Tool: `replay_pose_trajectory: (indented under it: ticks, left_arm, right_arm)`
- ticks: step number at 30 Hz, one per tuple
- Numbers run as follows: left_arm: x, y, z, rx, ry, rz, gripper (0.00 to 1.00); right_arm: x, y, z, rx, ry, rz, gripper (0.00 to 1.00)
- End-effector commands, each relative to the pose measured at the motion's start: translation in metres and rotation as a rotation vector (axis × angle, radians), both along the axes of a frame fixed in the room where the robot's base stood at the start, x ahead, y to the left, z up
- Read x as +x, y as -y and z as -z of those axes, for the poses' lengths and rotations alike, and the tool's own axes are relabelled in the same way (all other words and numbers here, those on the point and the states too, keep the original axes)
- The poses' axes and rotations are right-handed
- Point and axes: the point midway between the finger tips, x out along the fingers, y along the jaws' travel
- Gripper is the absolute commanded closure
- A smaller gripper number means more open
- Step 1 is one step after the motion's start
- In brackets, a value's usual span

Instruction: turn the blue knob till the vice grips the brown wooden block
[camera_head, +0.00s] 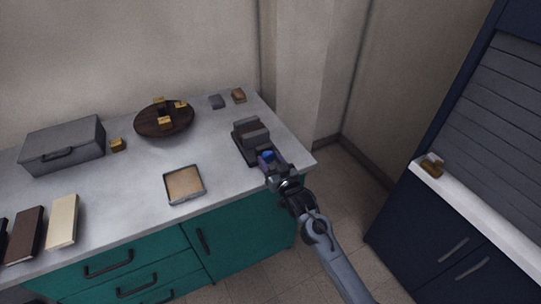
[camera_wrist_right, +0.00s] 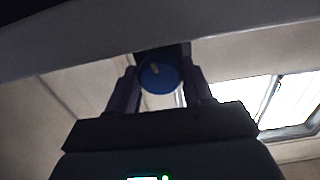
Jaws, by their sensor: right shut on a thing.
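The dark grey vice (camera_head: 254,138) stands near the right end of the worktop. Its blue knob (camera_head: 267,158) faces the front edge; in the right wrist view the round knob (camera_wrist_right: 158,78) shows a short pale mark. My right gripper (camera_head: 271,166) reaches in from the lower right, shut on the knob, with one finger on each side of it in the wrist view. Between the vice jaws, I cannot clearly make out a brown wooden block or any gap. My left gripper is not in view.
A small brown block (camera_head: 238,95) and a grey block (camera_head: 217,101) lie behind the vice. A square tray (camera_head: 169,189), a round dark board (camera_head: 150,127) with yellowish blocks and a grey box (camera_head: 62,146) are to the left. The worktop ends just right of the vice.

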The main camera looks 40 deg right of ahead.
Motion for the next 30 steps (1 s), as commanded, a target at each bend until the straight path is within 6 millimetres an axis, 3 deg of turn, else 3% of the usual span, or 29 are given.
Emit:
replay_pose_trajectory:
  ticks: [10,11,15,25,30]
  left_arm:
    - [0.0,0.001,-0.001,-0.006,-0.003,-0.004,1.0]
    - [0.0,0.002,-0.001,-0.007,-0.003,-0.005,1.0]
    - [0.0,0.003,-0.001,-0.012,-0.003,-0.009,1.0]
    - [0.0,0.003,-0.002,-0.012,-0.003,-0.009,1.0]
    - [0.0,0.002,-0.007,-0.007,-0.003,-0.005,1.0]
  right_arm:
    - [0.0,0.0,0.0,0.016,0.007,-0.001,0.8]
    - [0.0,0.0,0.0,0.016,0.007,-0.001,0.45]
    - [0.0,0.0,0.0,0.016,0.006,-0.001,0.24]
    - [-0.002,-0.001,0.0,0.015,0.005,-0.001,0.24]
    - [-0.015,-0.004,0.0,0.016,0.004,-0.001,0.24]
